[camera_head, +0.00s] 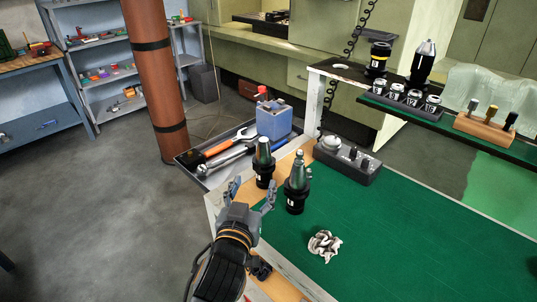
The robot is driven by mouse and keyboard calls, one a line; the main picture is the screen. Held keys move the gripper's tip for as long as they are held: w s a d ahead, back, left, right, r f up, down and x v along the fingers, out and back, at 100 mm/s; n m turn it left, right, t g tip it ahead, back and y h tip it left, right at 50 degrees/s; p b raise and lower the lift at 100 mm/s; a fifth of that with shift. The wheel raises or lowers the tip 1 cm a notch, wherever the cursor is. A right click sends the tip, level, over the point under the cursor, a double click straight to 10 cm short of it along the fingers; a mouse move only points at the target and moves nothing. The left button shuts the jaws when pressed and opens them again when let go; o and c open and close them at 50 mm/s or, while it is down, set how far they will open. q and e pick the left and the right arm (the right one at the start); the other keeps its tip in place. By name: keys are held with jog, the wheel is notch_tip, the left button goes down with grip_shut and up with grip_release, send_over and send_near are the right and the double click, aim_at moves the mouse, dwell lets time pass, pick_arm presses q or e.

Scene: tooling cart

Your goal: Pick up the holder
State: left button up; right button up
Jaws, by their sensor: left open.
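Two tool holders with black lower bodies and silver tapered tops stand upright near the left edge of the green-topped cart (400,225). The farther holder (264,165) is the left one. My right gripper is not in view.
A grey block with knobs (347,160) sits behind the holders. A side tray holds wrenches (225,148) and a blue box (274,120). More holders (377,60) stand on the raised shelf. The green surface at right is mostly clear.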

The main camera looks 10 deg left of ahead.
aim_at(262, 154)
pick_arm(q)
jog(key=w+p, duration=0.1)
jog(key=w, duration=0.7)
jog(key=shift+w, duration=0.15)
jog(key=shift+w+a, duration=0.1)
jog(key=shift+w, duration=0.1)
jog(key=w, duration=0.3)
jog(key=w+p, duration=0.1)
jog(key=shift+w+a+f, duration=0.15)
jog(key=shift+a, duration=0.1)
jog(key=shift+w+f, duration=0.1)
jog(key=shift+w, duration=0.4)
jog(key=shift+s, duration=0.1)
jog(key=c, duration=0.3)
grip_shut()
jog(key=shift+r, duration=0.3)
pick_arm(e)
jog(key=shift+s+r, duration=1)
